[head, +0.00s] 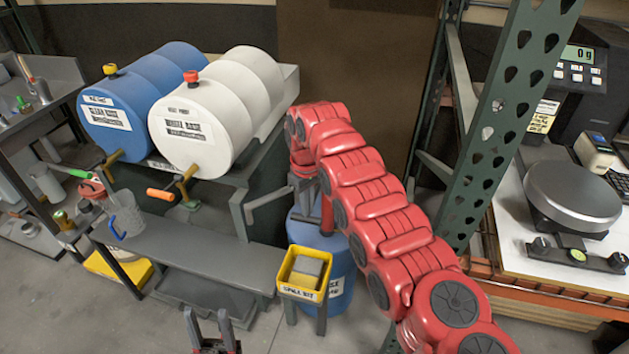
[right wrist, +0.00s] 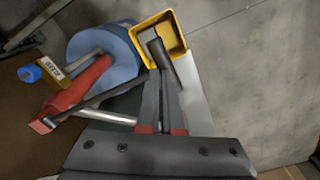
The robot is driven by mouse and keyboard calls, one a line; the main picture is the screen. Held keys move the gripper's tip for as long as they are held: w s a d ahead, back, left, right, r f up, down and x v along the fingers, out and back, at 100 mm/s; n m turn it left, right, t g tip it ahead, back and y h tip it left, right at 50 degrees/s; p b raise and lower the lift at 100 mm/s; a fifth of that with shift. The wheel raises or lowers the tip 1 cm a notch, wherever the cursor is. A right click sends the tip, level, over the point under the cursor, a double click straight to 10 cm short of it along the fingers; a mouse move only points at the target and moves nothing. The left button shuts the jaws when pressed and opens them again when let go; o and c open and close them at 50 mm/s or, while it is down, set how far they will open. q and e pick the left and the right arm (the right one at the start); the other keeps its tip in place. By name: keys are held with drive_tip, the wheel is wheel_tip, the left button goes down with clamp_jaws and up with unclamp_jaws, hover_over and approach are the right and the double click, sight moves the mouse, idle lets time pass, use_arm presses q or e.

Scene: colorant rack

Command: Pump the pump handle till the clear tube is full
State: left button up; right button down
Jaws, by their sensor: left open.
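A blue drum (head: 340,262) stands on the floor in the middle, with a red pump (head: 327,215) on top. The pump also shows at the left of the right wrist view (right wrist: 78,92). Its dark pump handle (right wrist: 108,92) runs from the red body to my right gripper (right wrist: 160,82). The right gripper's fingers look shut on the handle's end, above the drum. In the head view my red right arm partly hides the pump. My left gripper (head: 210,330) is open and empty at the bottom edge. I cannot make out the clear tube or its level.
A yellow bin (head: 302,292) stands in front of the drum. A clear jug (head: 125,213) is at left. A green rack post (head: 500,120) and a scale (head: 572,195) are at right.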

drive_tip(key=shift+f+b, duration=1)
drive_tip(key=shift+f, duration=1.55)
idle(2.0)
wheel_tip(320, 180, up, 7)
drive_tip(key=shift+f+p, duration=0.15)
drive_tip(key=shift+p, duration=0.7)
wheel_tip(320, 180, up, 8)
drive_tip(key=p, duration=0.5)
drive_tip(key=shift+f, duration=0.1)
wheel_tip(320, 180, up, 6)
drive_tip(key=p, duration=0.6)
hover_over(308, 219)
drive_tip(key=w, duration=0.2)
drive_tip(key=shift+s, duration=0.15)
